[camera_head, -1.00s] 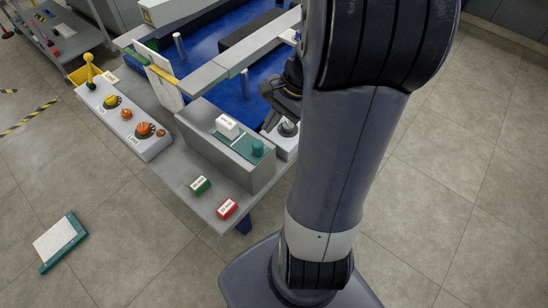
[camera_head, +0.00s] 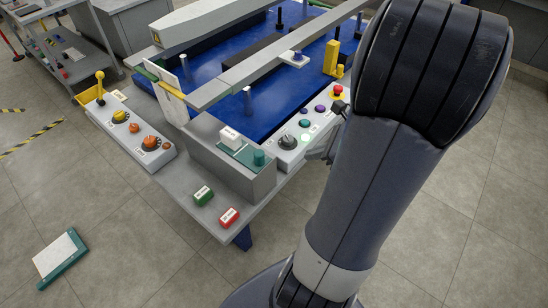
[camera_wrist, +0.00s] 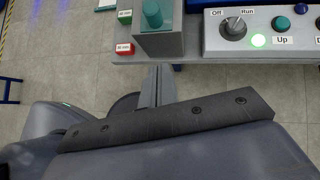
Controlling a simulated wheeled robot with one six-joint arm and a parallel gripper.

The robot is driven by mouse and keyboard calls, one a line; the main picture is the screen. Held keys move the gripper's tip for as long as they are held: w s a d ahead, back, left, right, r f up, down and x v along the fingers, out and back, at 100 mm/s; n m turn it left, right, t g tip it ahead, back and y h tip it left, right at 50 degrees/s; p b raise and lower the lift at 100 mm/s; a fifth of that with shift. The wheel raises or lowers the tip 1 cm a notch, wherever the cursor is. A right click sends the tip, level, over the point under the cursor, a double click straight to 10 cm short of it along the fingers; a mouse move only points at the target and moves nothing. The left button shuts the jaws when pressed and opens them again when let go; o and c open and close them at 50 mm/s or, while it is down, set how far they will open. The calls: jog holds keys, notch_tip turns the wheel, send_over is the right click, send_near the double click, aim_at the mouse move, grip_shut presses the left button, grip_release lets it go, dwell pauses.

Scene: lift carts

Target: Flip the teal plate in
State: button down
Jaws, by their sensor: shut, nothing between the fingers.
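The teal plate (camera_head: 240,152) lies flat on top of a grey box (camera_head: 225,168) at the near corner of the bench. A teal knob (camera_head: 259,157) stands at its right end and a white block (camera_head: 231,137) sits at its far left. In the wrist view the teal knob (camera_wrist: 152,14) and part of the plate show at the top edge; the rest is cut off. My gripper (camera_wrist: 157,72) is shut and empty, its tips below the grey box in that view, apart from the plate. In the head view my arm mostly hides the gripper.
A control panel (camera_wrist: 275,43) with an Off/Run knob (camera_wrist: 233,28) and a lit green lamp (camera_wrist: 258,40) is right of the box. Green (camera_head: 203,194) and red (camera_head: 229,217) labelled blocks lie on the bench front. A white-and-teal board (camera_head: 60,258) lies on the floor.

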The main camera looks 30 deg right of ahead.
aim_at(239, 134)
jog(key=shift+w, duration=0.1)
jog(key=shift+w+a+r+x, duration=0.25)
jog(key=shift+r+x, duration=0.1)
jog(key=shift+x, duration=1.75)
jog(key=shift+w+a+r+x, duration=0.15)
jog(key=shift+w+r+x, duration=0.15)
jog(key=shift+x, duration=1.85)
jog(key=shift+w+a+r+x, duration=0.2)
jog(key=shift+r+x, duration=0.15)
jog(key=shift+x, duration=1.75)
jog(key=w+a, duration=0.1)
jog(key=w, duration=0.3)
jog(key=w+a, duration=0.2)
jog(key=w, duration=0.2)
jog(key=w+a, duration=0.1)
jog(key=w, duration=0.3)
jog(key=shift+w+a, duration=0.25)
jog(key=shift+w, duration=0.1)
